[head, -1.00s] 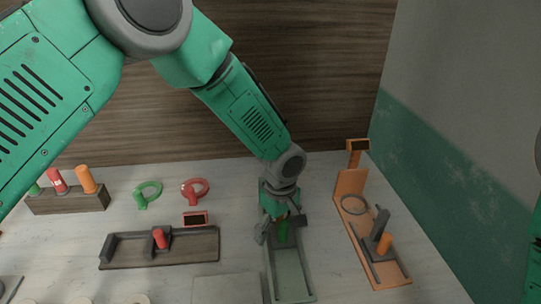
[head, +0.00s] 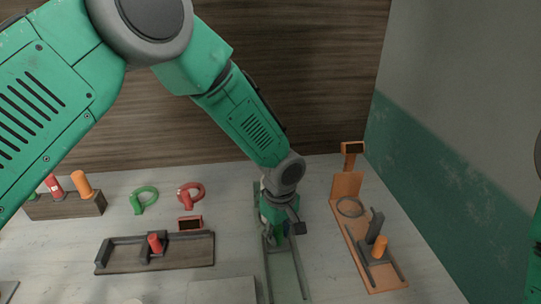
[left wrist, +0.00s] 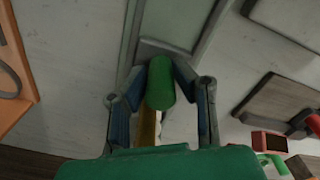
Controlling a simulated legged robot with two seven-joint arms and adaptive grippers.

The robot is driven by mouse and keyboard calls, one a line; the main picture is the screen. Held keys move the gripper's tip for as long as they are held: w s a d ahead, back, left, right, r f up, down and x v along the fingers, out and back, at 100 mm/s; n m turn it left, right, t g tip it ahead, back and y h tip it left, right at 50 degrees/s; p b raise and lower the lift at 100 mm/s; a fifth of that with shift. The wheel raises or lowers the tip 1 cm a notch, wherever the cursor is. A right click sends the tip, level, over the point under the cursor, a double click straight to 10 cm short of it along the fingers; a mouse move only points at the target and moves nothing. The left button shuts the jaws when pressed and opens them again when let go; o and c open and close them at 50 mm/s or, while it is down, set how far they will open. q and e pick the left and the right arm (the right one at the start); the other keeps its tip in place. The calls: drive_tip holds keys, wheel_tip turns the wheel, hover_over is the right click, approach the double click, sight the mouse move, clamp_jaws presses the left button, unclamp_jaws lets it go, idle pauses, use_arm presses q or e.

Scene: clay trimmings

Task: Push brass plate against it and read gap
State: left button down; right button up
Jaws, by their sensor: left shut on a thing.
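My left gripper (head: 278,232) is over the grey-green channel fixture (head: 304,285), right of centre in the head view. In the left wrist view its fingers (left wrist: 160,82) are shut on a green cylindrical knob (left wrist: 160,88), with one finger on each side. A yellow, brass-coloured strip (left wrist: 149,128) shows beside the knob; I cannot tell how it joins it. The fixture (left wrist: 200,58) runs up that view from the knob. The gripper hides the knob in the head view. No gap reading is legible. My right gripper is not in view.
An orange fixture (head: 341,187) with an orange knob (head: 380,247) stands to the right. A dark fixture (head: 192,252) with a red knob (head: 154,242) lies to the left, with a small red-framed display (head: 190,223) behind it. Green (head: 144,199) and red (head: 190,195) ring tools lie farther back.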

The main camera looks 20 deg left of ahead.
use_arm(q)
drive_tip(key=p, duration=0.2)
hover_over(282, 276)
drive_tip(key=w, duration=0.1)
drive_tip(key=shift+a+f, duration=0.2)
idle(0.3)
drive_tip(key=shift+s+d, duration=0.2)
drive_tip(key=shift+s, duration=0.3)
idle(1.1)
drive_tip(key=shift+c, duration=1.6)
unclamp_jaws()
wheel_tip(282, 276, up, 7)
drive_tip(key=p, duration=0.6)
drive_tip(key=shift+w+r, duration=0.15)
drive_tip(key=shift+w, duration=0.1)
drive_tip(key=shift+d, duration=0.1)
